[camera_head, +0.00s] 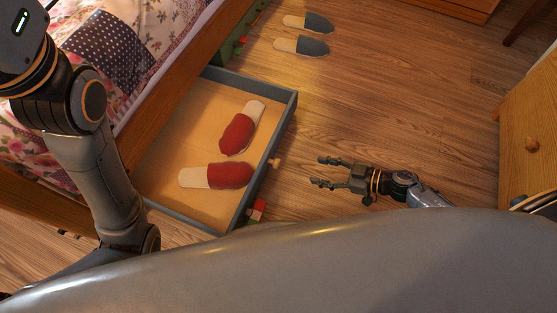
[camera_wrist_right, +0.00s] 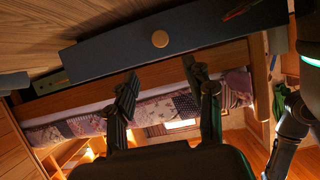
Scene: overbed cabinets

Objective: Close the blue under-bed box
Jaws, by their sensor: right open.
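The blue-grey under-bed box (camera_head: 283,125) is pulled out from under the bed, its inside open to view. A red and cream slipper pair lies in it: one slipper (camera_head: 237,135) farther back, one (camera_head: 230,176) nearer. A round wooden knob (camera_head: 275,162) sits on its front panel; in the right wrist view the panel (camera_wrist_right: 110,52) and knob (camera_wrist_right: 160,39) lie beyond the fingers. My right gripper (camera_head: 319,172) is open and empty, low over the floor, apart from the knob and pointing towards it. My left arm shows at the left; its gripper is out of view.
The bed (camera_head: 160,85) stands along the left. Blue-grey slippers (camera_head: 300,45) lie on the floor at the back. A green box front (camera_head: 235,42) shows under the bed. A wooden cabinet (camera_head: 530,130) stands at the right. Floor between box and cabinet is mostly clear.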

